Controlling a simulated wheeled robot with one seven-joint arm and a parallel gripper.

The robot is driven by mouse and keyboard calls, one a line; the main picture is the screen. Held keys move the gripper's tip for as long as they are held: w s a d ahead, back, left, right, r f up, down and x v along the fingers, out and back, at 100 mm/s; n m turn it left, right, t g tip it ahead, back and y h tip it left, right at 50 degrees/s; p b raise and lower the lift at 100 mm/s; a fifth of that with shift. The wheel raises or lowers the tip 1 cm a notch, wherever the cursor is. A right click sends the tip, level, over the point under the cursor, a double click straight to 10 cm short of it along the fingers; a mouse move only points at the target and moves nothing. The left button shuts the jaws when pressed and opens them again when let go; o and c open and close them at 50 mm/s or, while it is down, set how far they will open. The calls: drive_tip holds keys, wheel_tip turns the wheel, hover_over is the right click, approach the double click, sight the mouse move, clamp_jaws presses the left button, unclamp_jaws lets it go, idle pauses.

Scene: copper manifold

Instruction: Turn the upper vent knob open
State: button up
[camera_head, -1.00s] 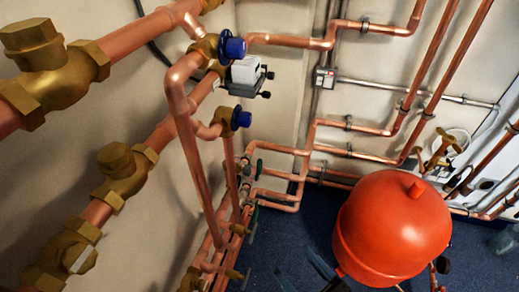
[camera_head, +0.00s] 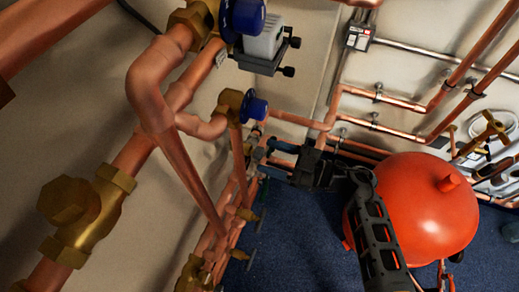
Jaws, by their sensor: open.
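The upper blue knob (camera_head: 243,16) sits on a brass valve body at the top of the view, cut slightly by the top edge. A lower blue knob (camera_head: 254,108) sits on a brass fitting (camera_head: 231,103) below it. My gripper (camera_head: 266,157) points left, its two dark fingers open and apart with nothing seen held between them. It appears below the lower blue knob in the picture and well below the upper one. Its depth relative to the pipes is hard to tell. Neither knob is covered by the gripper.
Copper pipes (camera_head: 185,165) run along the left wall, with a brass valve (camera_head: 85,212) near the front. A grey-and-white box (camera_head: 263,45) sits just right of the upper knob. A red tank (camera_head: 420,205) stands on the blue floor (camera_head: 300,235) behind my arm.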

sight(259, 154)
drive_tip(key=shift+x, duration=1.85)
drive_tip(key=shift+s, duration=0.1)
drive_tip(key=shift+c, duration=0.4)
drive_tip(key=c, duration=1)
drive_tip(key=shift+o, duration=0.2)
